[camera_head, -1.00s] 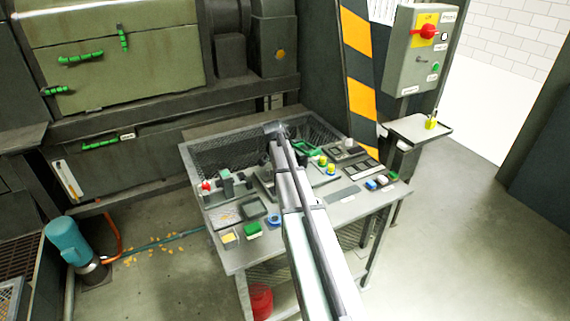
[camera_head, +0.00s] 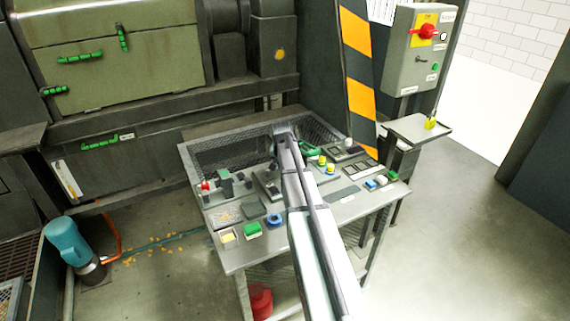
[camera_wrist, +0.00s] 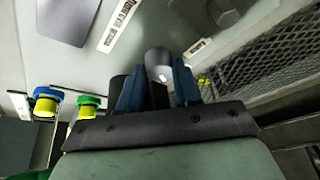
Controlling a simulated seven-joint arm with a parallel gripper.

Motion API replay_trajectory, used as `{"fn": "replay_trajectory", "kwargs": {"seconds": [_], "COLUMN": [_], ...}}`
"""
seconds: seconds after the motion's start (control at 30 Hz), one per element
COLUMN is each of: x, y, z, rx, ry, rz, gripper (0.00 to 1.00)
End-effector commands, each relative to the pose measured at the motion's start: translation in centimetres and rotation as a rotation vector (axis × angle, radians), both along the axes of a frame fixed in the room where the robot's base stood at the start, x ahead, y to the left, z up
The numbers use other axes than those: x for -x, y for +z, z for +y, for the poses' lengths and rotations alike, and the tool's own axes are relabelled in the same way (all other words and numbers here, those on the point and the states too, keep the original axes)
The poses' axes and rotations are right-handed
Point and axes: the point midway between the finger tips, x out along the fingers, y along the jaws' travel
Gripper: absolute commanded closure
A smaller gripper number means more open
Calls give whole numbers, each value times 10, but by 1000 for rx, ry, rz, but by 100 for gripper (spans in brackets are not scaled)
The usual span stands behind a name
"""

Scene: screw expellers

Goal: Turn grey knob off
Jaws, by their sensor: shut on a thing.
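The grey knob (camera_wrist: 157,58) shows in the wrist view as a rounded grey cylinder with a small pale mark, on the grey panel face. My gripper (camera_wrist: 158,85) has its two blue fingers on either side of it, shut on it. The fingers hide part of its sides. In the head view, my gripper (camera_head: 283,136) is at the far part of the control desk (camera_head: 240,263), and my arm hides the knob there.
Close to the fingers in the wrist view are a blue-and-yellow knob (camera_wrist: 47,99) and a green-and-yellow knob (camera_wrist: 87,104). A mesh grille (camera_wrist: 262,66) lies to the right. In the head view, a green button (camera_head: 252,230) and a blue ring (camera_head: 275,219) sit near the front edge.

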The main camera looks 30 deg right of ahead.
Motion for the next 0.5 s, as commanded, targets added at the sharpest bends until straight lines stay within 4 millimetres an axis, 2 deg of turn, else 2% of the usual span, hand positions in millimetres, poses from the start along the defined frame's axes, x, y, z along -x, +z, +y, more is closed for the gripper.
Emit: {"fn": "replay_trajectory", "kwargs": {"seconds": [0.17,0.2,0.43,0.5], "x": [-1,-1,0,0], "y": [0,0,0,0], "z": [1,1,1,0], "rx": [-2,-3,-1,-1], "ry": [-1,-1,-1,-1], "rz": [-2,-2,-1,-1], "gripper": [98,65,43,43]}}
